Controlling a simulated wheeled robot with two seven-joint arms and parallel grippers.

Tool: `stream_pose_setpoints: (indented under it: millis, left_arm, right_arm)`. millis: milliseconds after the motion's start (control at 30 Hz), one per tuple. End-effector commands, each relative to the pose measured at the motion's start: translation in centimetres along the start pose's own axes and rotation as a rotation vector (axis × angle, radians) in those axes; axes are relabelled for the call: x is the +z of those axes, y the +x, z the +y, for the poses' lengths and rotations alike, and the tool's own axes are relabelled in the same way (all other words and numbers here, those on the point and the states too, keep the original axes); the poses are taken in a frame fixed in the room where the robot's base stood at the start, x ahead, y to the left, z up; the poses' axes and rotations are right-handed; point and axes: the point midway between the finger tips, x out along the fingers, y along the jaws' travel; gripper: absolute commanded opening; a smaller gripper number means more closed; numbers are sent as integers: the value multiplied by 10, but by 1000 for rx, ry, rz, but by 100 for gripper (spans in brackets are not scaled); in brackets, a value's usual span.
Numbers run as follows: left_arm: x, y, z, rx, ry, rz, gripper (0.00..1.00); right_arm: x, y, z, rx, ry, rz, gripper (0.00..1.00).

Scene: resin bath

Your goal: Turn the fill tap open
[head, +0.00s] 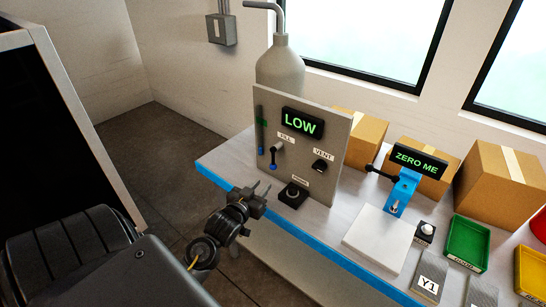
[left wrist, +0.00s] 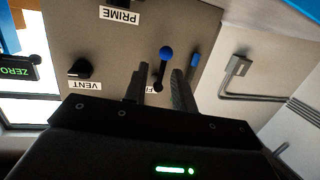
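The fill tap (head: 277,152) is a black lever with a blue ball end, on the grey panel (head: 336,135) under a FILL label. In the head view its lever hangs down, blue ball lowest. The display (head: 302,123) on the panel reads LOW in green. My left gripper (head: 262,188) is in front of the panel, below and left of the tap, fingers apart and empty. In the left wrist view, turned upside down, the blue ball (left wrist: 166,52) shows between and past the fingertips; the fingers partly cover the FILL label. Contact is not visible. My right gripper is not in view.
A VENT knob (head: 319,166) is right of the tap, and a PRIME button box (head: 293,194) stands below. A level gauge (head: 260,130) runs along the panel's left edge. A scale showing ZERO ME (head: 416,161), boxes and trays occupy the bench to the right.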

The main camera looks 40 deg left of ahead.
Motion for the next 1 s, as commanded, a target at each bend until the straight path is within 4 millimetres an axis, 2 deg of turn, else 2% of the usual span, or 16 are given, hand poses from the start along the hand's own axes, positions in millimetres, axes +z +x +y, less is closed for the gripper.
stream_pose_setpoints:
  millis: [33,100,200,333,433,800,1000]
  left_arm:
    - [-19,1,-6,-6,-5,53,26]
    - [-36,1,-10,-9,-9,103,26]
    - [-46,0,-13,-12,-13,133,26]
    - [-48,3,-13,-11,-14,136,26]
    - [-49,12,-13,-11,-14,135,26]
    - [-58,78,-14,-12,-14,132,26]
    - [-60,101,-14,-11,-13,132,26]
  right_arm:
    - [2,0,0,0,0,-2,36]
    - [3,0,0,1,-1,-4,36]
    - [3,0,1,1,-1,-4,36]
    - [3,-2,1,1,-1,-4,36]
    - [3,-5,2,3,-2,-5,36]
    - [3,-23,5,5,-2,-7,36]
    - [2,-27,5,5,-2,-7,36]
